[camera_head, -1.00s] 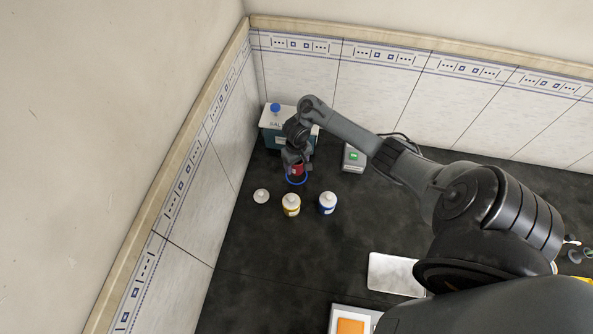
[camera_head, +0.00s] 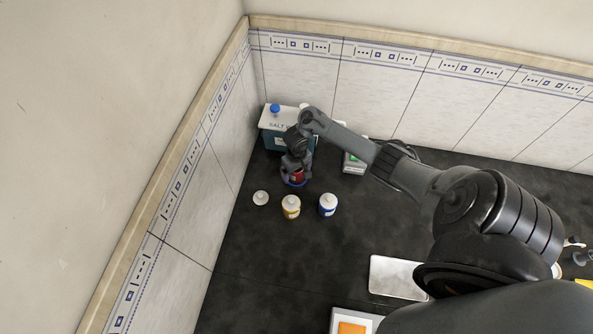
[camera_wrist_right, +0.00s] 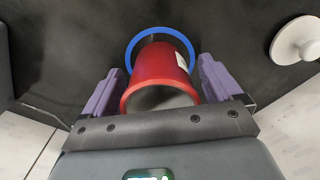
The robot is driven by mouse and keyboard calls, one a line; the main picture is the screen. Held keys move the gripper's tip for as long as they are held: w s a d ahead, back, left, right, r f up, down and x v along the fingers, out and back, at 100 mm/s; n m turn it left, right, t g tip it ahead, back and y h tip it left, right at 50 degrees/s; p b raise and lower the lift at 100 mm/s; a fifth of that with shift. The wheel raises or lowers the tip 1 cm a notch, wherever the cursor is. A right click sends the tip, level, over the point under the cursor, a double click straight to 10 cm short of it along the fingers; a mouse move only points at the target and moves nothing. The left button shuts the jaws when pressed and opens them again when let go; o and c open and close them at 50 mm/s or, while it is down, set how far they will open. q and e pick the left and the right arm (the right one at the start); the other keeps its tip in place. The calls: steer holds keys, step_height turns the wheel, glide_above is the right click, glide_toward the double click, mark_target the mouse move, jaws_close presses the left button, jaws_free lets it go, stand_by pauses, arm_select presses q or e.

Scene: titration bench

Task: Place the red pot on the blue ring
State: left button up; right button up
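The red pot (camera_head: 297,176) is between the fingers of my right gripper (camera_head: 295,172) at the back left of the bench. The right wrist view shows the pot (camera_wrist_right: 158,78) with a purple finger close against each side of it (camera_wrist_right: 160,92). The blue ring (camera_head: 288,183) shows as a thin edge around the pot's lower end. In the right wrist view the ring (camera_wrist_right: 160,31) curves around the pot's far end, and its near part is hidden. I cannot tell whether the pot's base touches the ring's surface. My left gripper is not in view.
A teal and white box (camera_head: 274,140) stands behind the gripper. A white-capped yellow jar (camera_head: 291,207), a blue-labelled jar (camera_head: 328,205) and a small white knobbed item (camera_head: 261,198) stand in front. A grey device (camera_head: 353,163) is to the right.

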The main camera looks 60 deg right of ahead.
steer(key=shift+r, duration=0.5)
step_height(320, 180, up, 11)
steer(key=p, duration=0.7)
steer(key=s+a+f+n+t, duration=0.1)
steer(key=a+n+t, duration=0.4)
steer(key=a, duration=1.5)
steer(key=s+a+r+n, duration=0.1)
steer(key=s+a+r, duration=0.2)
steer(key=s+r, duration=0.3)
steer(key=s+a+r+n+g, duration=0.1)
steer(key=s+a+r, duration=0.3)
steer(key=s+r, duration=0.3)
steer(key=shift+s+a+p, duration=0.15)
steer(key=shift+s+p, duration=0.1)
steer(key=shift+p, duration=0.05)
steer(key=shift+r, duration=0.1)
